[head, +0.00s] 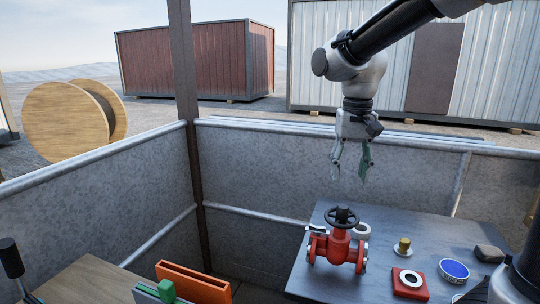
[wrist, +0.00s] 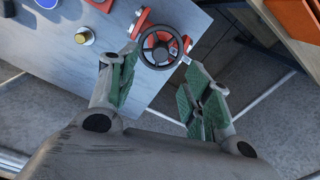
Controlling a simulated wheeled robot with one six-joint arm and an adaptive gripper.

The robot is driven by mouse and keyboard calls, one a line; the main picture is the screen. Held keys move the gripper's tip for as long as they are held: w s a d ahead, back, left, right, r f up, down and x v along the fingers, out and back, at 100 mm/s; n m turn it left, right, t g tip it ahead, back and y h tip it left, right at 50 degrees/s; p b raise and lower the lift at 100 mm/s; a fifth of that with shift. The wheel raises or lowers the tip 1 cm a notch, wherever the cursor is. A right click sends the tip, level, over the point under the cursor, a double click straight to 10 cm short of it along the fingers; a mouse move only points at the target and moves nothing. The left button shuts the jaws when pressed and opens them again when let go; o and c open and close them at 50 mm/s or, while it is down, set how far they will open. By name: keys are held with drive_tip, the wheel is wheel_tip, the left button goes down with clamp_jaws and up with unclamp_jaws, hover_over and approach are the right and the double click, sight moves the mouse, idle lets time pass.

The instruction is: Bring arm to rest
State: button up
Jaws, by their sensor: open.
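My gripper (head: 350,172) hangs from my arm above the back edge of the dark table (head: 310,262). Its two green-padded fingers are apart with nothing between them, and they point down. The wrist view shows the same open fingers (wrist: 160,95). The red valve (head: 338,248) with a black handwheel (head: 341,217) stands on the table, below and apart from the gripper. In the wrist view the handwheel (wrist: 161,47) shows just beyond the fingertips.
A brass-coloured fitting (head: 403,246), a red block with a white ring (head: 409,282), a blue disc (head: 454,270) and a dark stone-like lump (head: 490,253) lie on the table. Low metal walls (head: 280,165) and a post (head: 187,100) stand behind.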

drive_tip(key=s+d+n+t, duration=0.1)
drive_tip(key=s+d+t, duration=0.3)
drive_tip(key=s+d, duration=1)
drive_tip(key=s, duration=0.3)
drive_tip(key=shift+s+d+r, duration=0.2)
drive_tip(key=shift+d+r, duration=0.1)
